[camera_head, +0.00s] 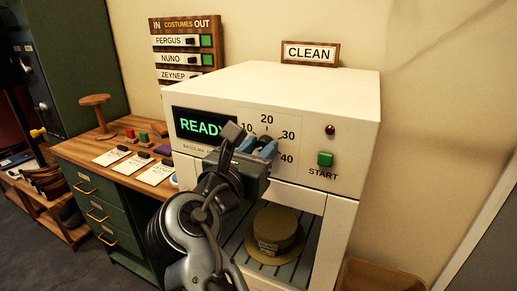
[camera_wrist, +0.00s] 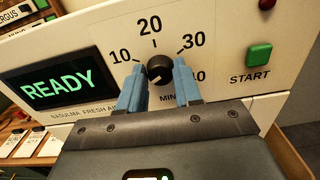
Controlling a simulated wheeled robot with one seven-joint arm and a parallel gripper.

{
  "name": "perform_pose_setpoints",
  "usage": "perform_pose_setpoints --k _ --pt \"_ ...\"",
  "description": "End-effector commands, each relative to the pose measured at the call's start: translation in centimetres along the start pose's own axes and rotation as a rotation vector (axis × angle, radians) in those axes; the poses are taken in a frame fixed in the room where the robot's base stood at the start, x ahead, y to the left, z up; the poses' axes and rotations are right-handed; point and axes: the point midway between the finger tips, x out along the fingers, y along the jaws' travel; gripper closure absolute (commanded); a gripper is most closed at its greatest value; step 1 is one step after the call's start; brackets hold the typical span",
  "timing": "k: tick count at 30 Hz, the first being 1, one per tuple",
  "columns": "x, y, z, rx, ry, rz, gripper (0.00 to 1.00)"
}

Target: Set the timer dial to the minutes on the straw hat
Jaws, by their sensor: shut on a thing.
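The black timer dial (camera_wrist: 160,70) is on the front of a cream machine (camera_head: 345,100). The numbers 10, 20, 30 and 40 are printed around it; the 40 is partly hidden in the wrist view. My gripper (camera_wrist: 160,82) has its blue fingers on either side of the dial and is shut on it. In the head view my gripper (camera_head: 262,148) covers most of the dial. I cannot tell clearly where the dial's mark points. The straw hat (camera_head: 275,232) sits on slats in the machine's open lower compartment. A tag on its front is too small to read.
The display (camera_wrist: 60,82) reads READY. A green START button (camera_head: 325,158) and a dark red lamp (camera_head: 330,130) are right of the dial. A wooden desk (camera_head: 90,150) with cards is at left; a name board (camera_head: 186,45) hangs behind.

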Motion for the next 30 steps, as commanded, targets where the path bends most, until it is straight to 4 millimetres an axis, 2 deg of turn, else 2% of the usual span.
perform_pose_setpoints --k 8,30 --pt "-0.02 -0.1 0.01 0.157 0.001 -0.001 0.97" --pt "-0.02 -0.27 -0.41 0.854 0.0 -0.001 0.97"
